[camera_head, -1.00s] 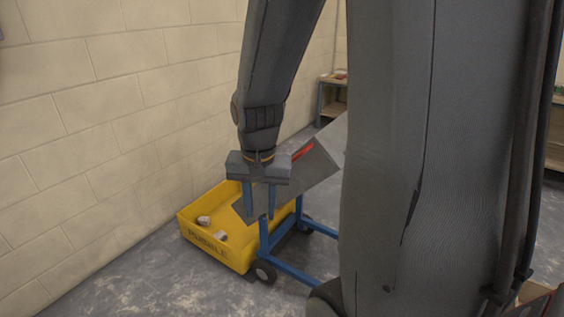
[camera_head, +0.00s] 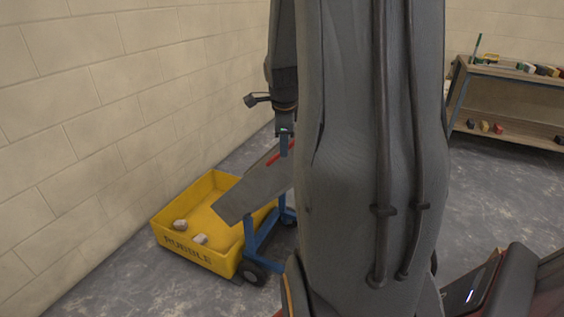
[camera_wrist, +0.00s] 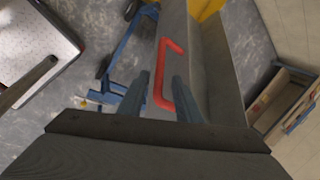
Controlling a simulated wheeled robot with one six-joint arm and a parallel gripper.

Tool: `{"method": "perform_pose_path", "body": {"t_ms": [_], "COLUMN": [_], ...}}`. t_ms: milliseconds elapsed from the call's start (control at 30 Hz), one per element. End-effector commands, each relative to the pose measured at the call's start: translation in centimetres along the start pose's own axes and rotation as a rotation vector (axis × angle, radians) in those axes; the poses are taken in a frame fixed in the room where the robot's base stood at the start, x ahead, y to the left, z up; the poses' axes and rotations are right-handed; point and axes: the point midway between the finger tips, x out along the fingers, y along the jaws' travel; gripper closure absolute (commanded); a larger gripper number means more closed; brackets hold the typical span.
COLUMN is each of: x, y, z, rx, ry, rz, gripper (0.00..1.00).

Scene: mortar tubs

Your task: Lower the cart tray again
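The cart has a blue frame (camera_head: 257,240) on dark wheels. Its grey tray (camera_head: 246,192) is tilted, with the low end over a yellow bin marked RUBBLE (camera_head: 215,257). A red handle (camera_head: 274,158) is on the tray; in the wrist view the handle (camera_wrist: 165,75) shows between my fingers. My gripper (camera_wrist: 162,82) is open, its two fingers apart on either side of the handle's near end. Contact cannot be told. In the head view my gripper (camera_head: 285,143) is by the tray's upper end, and my arm hides the right part of the cart.
Two pale rubble pieces (camera_head: 190,232) lie in the bin, which stands near the block wall (camera_head: 100,130). A wooden shelf bench (camera_head: 510,100) with small coloured items stands at the back right. The wrist view shows a wooden open box or shelf (camera_wrist: 290,100) at right. Floor between is clear.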

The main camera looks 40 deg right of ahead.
Motion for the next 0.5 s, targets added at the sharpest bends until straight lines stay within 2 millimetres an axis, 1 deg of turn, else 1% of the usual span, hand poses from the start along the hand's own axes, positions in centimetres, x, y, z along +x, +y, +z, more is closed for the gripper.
{"method": "perform_pose_path", "body": {"t_ms": [167, 267, 500], "x": [0.9, 1.8, 5.3], "y": [0.1, 0.1, 0.1], "z": [0.0, -0.1, -0.3], "rx": [0.001, 0.001, 0.004], "ry": [0.001, 0.001, 0.002], "rz": [0.001, 0.002, 0.003], "gripper": [0.69, 0.69, 0.69]}}
